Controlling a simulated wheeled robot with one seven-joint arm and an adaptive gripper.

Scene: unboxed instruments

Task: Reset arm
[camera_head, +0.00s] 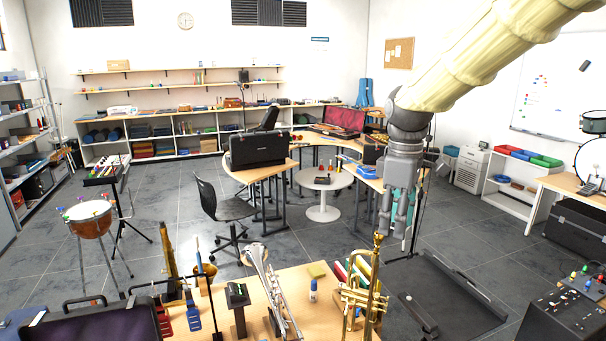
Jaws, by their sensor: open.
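My gripper (399,222) hangs from my arm at the right of centre in the head view, its fingers pointing down. It is open, and I see nothing held between its fingers. It shows just above and right of the top of a brass instrument (374,285) standing at the right end of the wooden table (262,290). I cannot tell whether a fingertip touches that instrument. A silver trumpet-like instrument (272,290) stands near the table's middle.
A drum (88,220) stands at left.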

